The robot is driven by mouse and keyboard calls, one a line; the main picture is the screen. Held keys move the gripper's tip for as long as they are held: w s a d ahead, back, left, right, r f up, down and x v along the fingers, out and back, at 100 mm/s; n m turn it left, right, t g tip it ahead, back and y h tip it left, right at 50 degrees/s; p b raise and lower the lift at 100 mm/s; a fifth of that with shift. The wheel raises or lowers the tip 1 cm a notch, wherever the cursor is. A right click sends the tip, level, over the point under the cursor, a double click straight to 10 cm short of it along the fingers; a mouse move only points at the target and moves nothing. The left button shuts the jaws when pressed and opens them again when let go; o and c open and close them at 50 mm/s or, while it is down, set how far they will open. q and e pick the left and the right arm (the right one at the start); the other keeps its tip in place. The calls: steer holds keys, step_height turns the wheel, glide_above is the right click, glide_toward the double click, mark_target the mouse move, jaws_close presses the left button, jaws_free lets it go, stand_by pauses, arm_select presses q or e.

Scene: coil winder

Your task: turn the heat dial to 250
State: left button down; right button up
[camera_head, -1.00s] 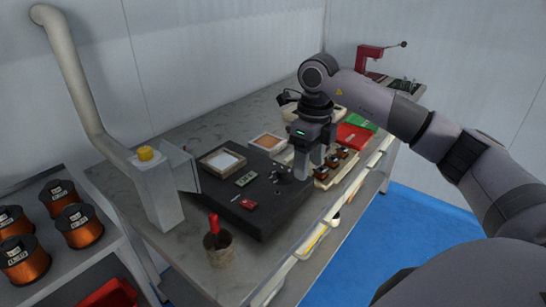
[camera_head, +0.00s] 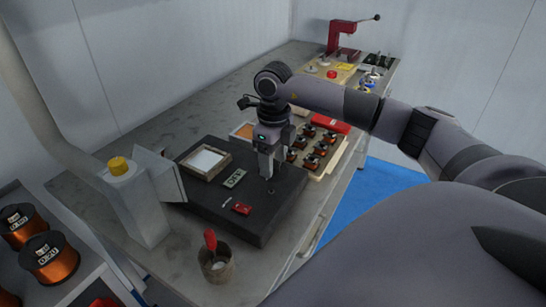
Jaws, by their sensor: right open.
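A dark flat unit (camera_head: 217,208) lies on the grey bench, with a small display (camera_head: 234,178) and a red switch (camera_head: 241,208) on its top. My right gripper (camera_head: 268,174) points down over the right part of this unit, just right of the display, with its jaws open. The heat dial cannot be made out clearly; a small dark detail shows by the fingertips, and the fingers hide part of that area. Whether the fingers touch anything there I cannot tell. My left gripper is out of view.
A white-topped framed plate (camera_head: 204,161) is on the unit's far left. A tray of copper coils (camera_head: 318,150) stands just behind and right of my right gripper. A pot with a red-handled tool (camera_head: 216,265) is in front. A grey post with a yellow cap (camera_head: 119,166) is left.

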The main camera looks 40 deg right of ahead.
steer(key=shift+f, duration=0.25)
steer(key=shift+c, duration=0.2)
steer(key=c, duration=1)
